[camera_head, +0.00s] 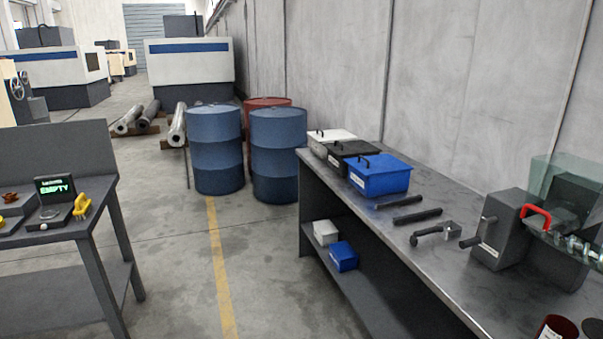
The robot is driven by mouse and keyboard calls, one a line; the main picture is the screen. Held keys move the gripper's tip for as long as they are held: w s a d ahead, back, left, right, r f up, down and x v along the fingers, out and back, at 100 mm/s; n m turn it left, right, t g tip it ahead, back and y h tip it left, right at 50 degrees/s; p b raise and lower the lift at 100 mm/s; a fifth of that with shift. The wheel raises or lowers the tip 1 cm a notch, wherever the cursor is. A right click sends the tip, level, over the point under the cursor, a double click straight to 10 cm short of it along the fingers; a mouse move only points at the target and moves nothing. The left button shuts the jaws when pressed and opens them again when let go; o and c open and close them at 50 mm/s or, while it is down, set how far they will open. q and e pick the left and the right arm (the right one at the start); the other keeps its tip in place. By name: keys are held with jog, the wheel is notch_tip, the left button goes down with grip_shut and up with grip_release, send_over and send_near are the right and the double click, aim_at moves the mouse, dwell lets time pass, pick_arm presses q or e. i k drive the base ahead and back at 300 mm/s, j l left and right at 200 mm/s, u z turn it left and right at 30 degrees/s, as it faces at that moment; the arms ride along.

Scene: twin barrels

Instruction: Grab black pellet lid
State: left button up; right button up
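A black lidded box stands on the right workbench, between a white lidded box (335,138) and a blue lidded box (383,178). Its black lid (357,149) is on the box and has a dark handle on top. The blue box in front hides part of the black box. I cannot read any label on it. Neither of my grippers shows in the head view.
The workbench (450,245) holds several dark tools and a grey machine (503,230) with a red handle. A small white box (326,232) and small blue box (344,256) sit on its shelf. Barrels stand behind. The floor between bench and left table (62,198) is clear.

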aim_at(357, 147)
jog(key=i+z, duration=0.2)
jog(key=i, duration=0.35)
jog(key=i+j+z, duration=0.25)
jog(key=i, duration=0.35)
jog(key=l, duration=0.1)
